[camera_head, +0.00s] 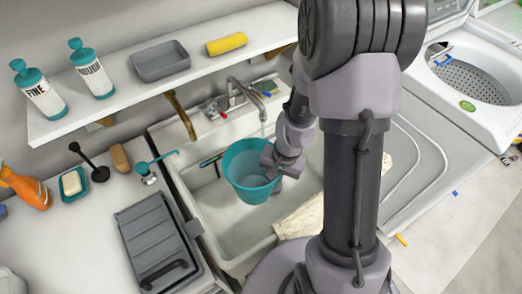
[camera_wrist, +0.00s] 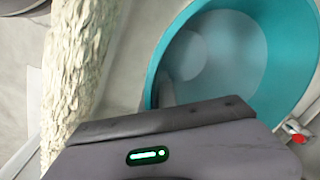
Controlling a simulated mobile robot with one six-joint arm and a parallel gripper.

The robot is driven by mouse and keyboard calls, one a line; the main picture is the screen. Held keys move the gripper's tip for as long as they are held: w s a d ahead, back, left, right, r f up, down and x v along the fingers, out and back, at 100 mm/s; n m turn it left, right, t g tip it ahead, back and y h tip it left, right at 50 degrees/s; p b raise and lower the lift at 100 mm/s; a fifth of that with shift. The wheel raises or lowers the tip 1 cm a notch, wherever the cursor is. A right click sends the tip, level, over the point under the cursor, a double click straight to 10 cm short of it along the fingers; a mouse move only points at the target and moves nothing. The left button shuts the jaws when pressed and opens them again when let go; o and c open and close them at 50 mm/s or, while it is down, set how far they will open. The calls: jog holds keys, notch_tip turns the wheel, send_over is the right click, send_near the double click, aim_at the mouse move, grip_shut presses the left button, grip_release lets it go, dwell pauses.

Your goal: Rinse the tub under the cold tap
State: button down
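The teal tub (camera_head: 250,170) is held upright, slightly tilted, in the upper part of the white sink (camera_head: 222,245). It also fills the upper right of the wrist view (camera_wrist: 305,55), where its inside looks pale blue. My gripper (camera_head: 271,163) is at the tub's right rim and appears shut on it; one finger shows at the rim in the wrist view. The metal tap (camera_head: 243,92) reaches over the sink, with a faint pale stream below its spout near the tub's far right edge. Its red knob (camera_head: 211,108) is left and its blue knob (camera_head: 267,94) right.
A cream cloth (camera_head: 300,218) hangs over the sink's front edge. A grey closed case (camera_head: 150,235) lies left of the sink. A shelf (camera_head: 125,97) above holds two bottles, a grey tray (camera_head: 160,62) and a yellow roll (camera_head: 226,44). A washing machine (camera_head: 470,75) stands right.

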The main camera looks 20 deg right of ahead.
jog(key=s+a+r+p, duration=0.1)
jog(key=s+r+p, duration=0.1)
jog(key=r, duration=0.3)
jog(key=s+a+r+p, duration=0.1)
jog(key=s+r+p, duration=0.1)
jog(key=r+p, duration=0.3)
jog(key=shift+a+r, duration=0.35)
jog(key=shift+r, duration=0.25)
jog(key=shift+w, duration=0.1)
